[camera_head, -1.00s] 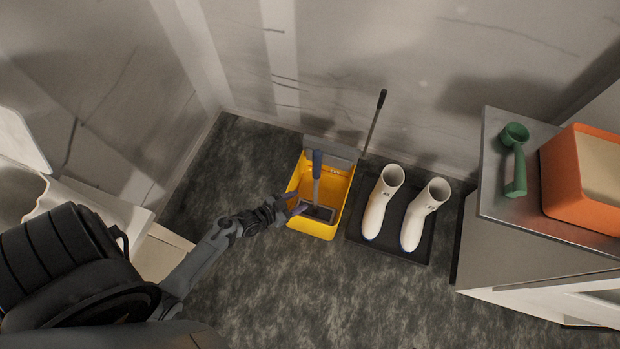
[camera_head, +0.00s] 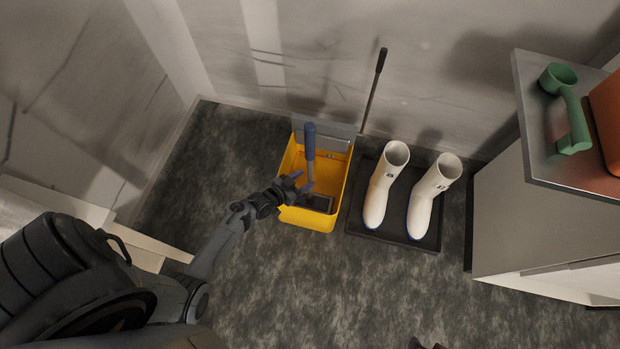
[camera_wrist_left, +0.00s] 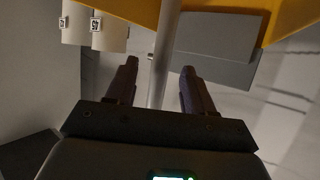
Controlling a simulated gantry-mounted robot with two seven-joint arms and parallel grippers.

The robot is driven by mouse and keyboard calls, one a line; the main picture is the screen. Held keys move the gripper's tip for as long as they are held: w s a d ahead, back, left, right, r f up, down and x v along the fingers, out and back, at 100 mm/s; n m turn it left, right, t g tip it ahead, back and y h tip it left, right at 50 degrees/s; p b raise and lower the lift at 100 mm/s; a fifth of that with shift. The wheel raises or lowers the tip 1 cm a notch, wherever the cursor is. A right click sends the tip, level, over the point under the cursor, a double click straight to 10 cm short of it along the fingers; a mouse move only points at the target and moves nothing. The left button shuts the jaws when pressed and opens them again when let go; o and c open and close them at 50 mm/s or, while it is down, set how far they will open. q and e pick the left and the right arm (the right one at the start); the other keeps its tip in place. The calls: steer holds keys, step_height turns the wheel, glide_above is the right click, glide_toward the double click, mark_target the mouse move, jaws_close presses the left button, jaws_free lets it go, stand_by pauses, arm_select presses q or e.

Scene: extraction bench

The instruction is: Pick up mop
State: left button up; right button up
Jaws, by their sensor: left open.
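The mop stands in the yellow bucket (camera_head: 337,218), its blue-grey handle (camera_head: 309,141) upright and its dark flat head low inside. My left gripper (camera_head: 302,184) is open at the mop's pole, below the handle grip. In the left wrist view, the pale mop pole (camera_wrist_left: 165,55) runs between the two spread fingers of the left gripper (camera_wrist_left: 158,72); I see a gap on the right side, and contact on the left is unclear. A small dark shape at the bottom edge of the head view may be my right gripper (camera_head: 428,345), mostly cut off.
White boots (camera_head: 381,190) stand on a black tray (camera_head: 400,240) right of the bucket. A thin dark-handled rod (camera_head: 372,95) leans by the wall behind. A cabinet (camera_head: 520,215) at right carries a green scoop (camera_head: 573,115) and an orange container (camera_head: 608,120). The floor in front is clear.

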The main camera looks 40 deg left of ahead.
mark_target(308, 178)
arm_select(q)
steer(key=shift+w+d+f, duration=0.25)
steer(key=shift+w, duration=0.05)
steer(key=shift+w+f+b, duration=0.2)
steer(key=shift+b, duration=0.35)
steer(key=b+x, duration=0.1)
steer(key=x, duration=0.1)
steer(key=b+x, duration=0.1)
steer(key=b, duration=0.1)
steer(key=shift+w+a+f, duration=0.15)
steer(key=shift+w+a, duration=0.05)
steer(key=shift+w, duration=0.2)
steer(key=shift+w+d, duration=0.1)
steer(key=shift+w, duration=0.2)
steer(key=shift+s, duration=0.1)
steer(key=shift+c, duration=0.6)
jaws_close()
